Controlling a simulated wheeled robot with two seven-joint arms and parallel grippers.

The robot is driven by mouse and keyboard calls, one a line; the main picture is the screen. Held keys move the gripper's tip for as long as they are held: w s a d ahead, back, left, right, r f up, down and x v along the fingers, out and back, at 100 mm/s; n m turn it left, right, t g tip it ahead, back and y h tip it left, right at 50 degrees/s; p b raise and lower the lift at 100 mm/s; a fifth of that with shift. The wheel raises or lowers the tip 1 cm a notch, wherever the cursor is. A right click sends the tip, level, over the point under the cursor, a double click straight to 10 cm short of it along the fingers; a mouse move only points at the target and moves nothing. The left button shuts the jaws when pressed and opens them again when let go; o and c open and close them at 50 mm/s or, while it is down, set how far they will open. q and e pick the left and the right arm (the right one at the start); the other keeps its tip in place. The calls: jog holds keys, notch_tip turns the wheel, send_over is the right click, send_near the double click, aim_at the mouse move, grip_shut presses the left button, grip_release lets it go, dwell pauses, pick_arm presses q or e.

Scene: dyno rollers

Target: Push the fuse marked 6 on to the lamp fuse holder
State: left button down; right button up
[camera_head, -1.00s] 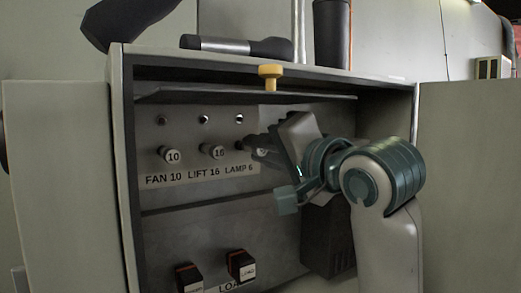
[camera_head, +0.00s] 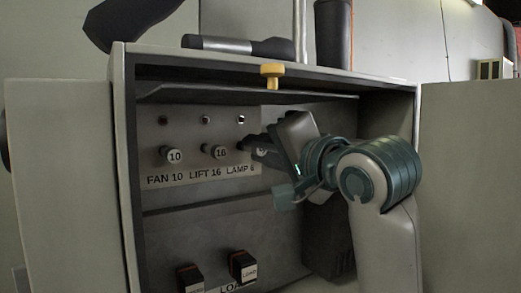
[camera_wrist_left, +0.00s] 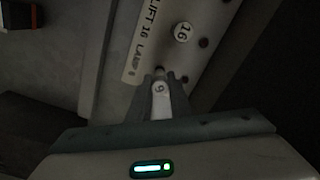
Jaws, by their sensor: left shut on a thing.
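The fuse marked 6 (camera_wrist_left: 160,88) is pale and sits between the fingertips of my left gripper (camera_wrist_left: 161,92), which is shut on it. In the head view my left gripper (camera_head: 255,148) is at the panel, just above the LAMP 6 label (camera_head: 240,169). The lamp fuse holder is largely hidden behind the fingers and fuse. The fuse lines up with the LAMP place in the row, but I cannot tell whether it touches the holder or how deep it sits. My right gripper is not in view.
The fuse marked 10 (camera_head: 173,156) and the fuse marked 16 (camera_head: 219,152) sit to the left in the same row. Black and red LOAD blocks (camera_head: 243,266) are below. Open doors (camera_head: 468,170) flank the cabinet.

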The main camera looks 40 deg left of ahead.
pick_arm(q)
jog(key=shift+w+a, duration=0.1)
jog(key=shift+a, duration=0.15)
jog(key=c, duration=1.5)
grip_release()
jog(key=shift+c, duration=0.2)
jog(key=shift+d, duration=0.15)
jog(key=shift+d, duration=0.2)
jog(key=b+v, duration=0.1)
jog(key=v, duration=1.5)
jog(key=shift+s+d, duration=0.25)
jog(key=shift+d, duration=0.1)
